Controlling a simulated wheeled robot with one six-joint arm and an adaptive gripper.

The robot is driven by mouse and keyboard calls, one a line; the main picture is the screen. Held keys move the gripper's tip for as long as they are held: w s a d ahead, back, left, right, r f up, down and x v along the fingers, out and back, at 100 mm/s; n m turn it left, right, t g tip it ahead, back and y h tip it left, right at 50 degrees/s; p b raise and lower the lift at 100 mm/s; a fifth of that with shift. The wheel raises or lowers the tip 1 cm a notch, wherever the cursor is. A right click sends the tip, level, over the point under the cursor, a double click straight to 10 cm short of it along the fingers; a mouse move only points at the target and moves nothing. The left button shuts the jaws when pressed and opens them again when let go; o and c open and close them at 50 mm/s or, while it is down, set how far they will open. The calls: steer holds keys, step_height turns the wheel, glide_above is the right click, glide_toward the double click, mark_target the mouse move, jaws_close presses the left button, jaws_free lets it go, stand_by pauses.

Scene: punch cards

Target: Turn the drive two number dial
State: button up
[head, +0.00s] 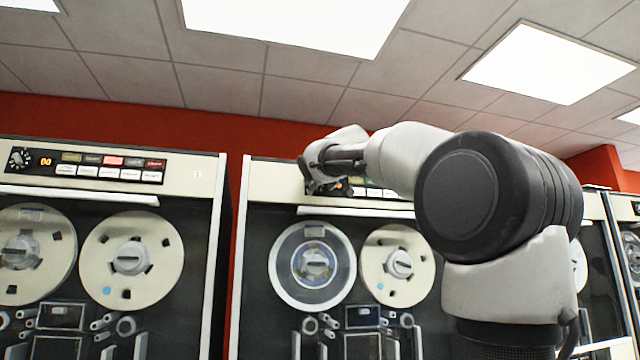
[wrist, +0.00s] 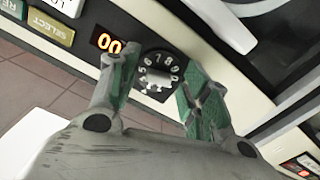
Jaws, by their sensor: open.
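The number dial (wrist: 156,76) is a round black knob with white digits and a pale centre grip, on the black control strip of a tape drive. In the wrist view it sits between the two green-padded fingers of my gripper (wrist: 157,88), which are open with a gap on each side of the dial. Contact with it cannot be made out. A red lit display beside the dial reads 00 (wrist: 109,43). In the head view my gripper (head: 312,178) is at the left end of the middle drive's panel (head: 270,180), and it hides the dial there.
A tape drive (head: 180,190) on the left has its own dial (head: 19,158), a 00 display and rows of buttons. In the wrist view a SELECT button (wrist: 50,27) lies left of the display. Tape reels (head: 312,268) are below the middle panel. More drives stand at right.

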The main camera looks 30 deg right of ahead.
steer(key=v, duration=1.2)
